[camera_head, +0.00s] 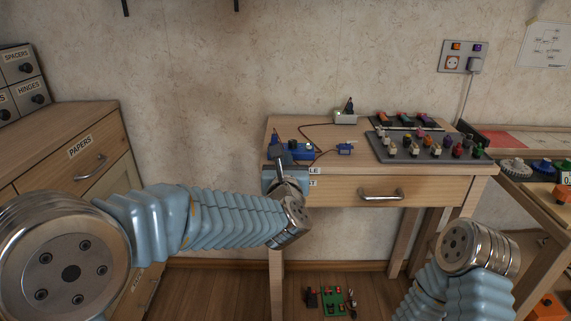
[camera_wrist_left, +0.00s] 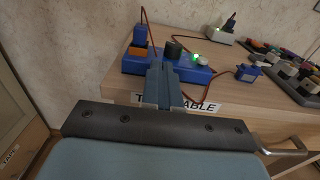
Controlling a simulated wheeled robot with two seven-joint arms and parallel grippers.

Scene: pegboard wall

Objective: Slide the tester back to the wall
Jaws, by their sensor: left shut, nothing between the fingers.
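The tester looks to be the blue box (camera_head: 300,151) near the left end of the table, with a wire running from it. In the left wrist view the blue box (camera_wrist_left: 187,72) has a green light, a dark knob and an orange switch. My left gripper (camera_head: 281,160) is at the table's front left, at the near side of the box. In the left wrist view its shut fingers (camera_wrist_left: 162,78) overlap the near face of the box; I cannot tell whether they touch it. My right gripper is out of view.
A small blue servo (camera_head: 345,148) on a wire lies right of the box. A white power block (camera_head: 346,117) sits near the wall. A grey board (camera_head: 428,155) with several coloured knobs fills the table's right. The drawer handle (camera_head: 381,195) juts from the front.

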